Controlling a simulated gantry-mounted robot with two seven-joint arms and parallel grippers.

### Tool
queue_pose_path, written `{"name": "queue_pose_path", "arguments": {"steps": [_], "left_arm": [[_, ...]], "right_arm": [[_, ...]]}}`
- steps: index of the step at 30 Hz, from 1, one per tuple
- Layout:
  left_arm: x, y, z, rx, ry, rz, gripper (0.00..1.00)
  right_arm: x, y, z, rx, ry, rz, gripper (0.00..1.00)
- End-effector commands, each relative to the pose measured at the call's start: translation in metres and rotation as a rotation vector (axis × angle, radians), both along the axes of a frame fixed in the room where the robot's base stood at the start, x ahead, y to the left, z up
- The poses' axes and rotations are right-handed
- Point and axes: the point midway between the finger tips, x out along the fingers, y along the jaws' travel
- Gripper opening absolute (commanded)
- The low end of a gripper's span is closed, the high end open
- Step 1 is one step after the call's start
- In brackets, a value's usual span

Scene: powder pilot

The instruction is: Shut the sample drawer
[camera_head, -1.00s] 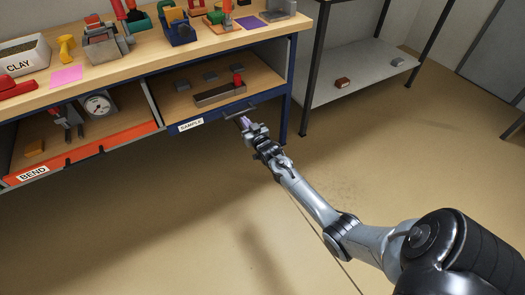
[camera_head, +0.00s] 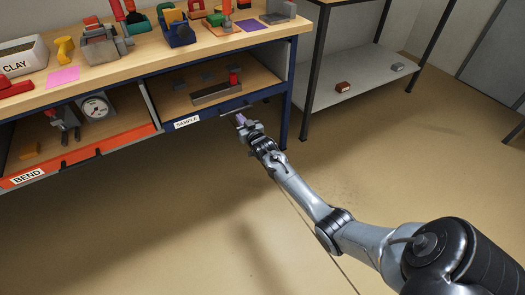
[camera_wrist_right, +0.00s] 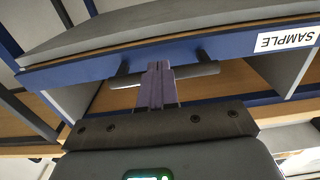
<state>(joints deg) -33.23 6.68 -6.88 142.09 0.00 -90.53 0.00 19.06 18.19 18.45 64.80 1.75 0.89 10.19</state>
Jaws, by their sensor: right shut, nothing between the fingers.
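The sample drawer has a blue front (camera_head: 215,114) with a white SAMPLE label (camera_head: 187,122), under the right part of the workbench. Its inside shows above the front, with a long dark block (camera_head: 215,93) and a red knob. I cannot tell how far out it stands. My right gripper (camera_head: 241,120) is shut and empty at the drawer front. In the right wrist view, its purple fingertips (camera_wrist_right: 158,84) overlap the grey bar handle (camera_wrist_right: 204,70); contact is unclear. The blue drawer front (camera_wrist_right: 230,45) spans that view. My left gripper is not in view.
An orange-fronted BEND bay (camera_head: 85,155) is left of the drawer. The bench top (camera_head: 110,75) holds tools and a CLAY box (camera_head: 18,60). A blue bench leg (camera_head: 285,118) is right of the drawer. A grey shelf (camera_head: 350,95) stands further right. The floor in front is clear.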

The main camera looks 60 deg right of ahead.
Motion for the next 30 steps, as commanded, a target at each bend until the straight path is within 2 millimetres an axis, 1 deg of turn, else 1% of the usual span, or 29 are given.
{"name": "queue_pose_path", "arguments": {"steps": [18, 21, 25, 30], "left_arm": [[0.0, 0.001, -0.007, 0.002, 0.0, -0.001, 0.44], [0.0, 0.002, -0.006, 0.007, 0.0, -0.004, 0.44], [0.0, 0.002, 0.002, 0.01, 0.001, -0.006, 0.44], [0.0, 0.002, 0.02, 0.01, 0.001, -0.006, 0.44]], "right_arm": [[0.022, -0.012, -0.001, 0.001, 0.002, -0.002, 0.0], [0.022, -0.011, -0.001, 0.002, 0.004, -0.001, 0.0], [0.018, -0.009, 0.001, 0.002, 0.004, -0.001, 0.0], [0.007, -0.003, 0.003, 0.002, 0.005, 0.0, 0.0]]}}
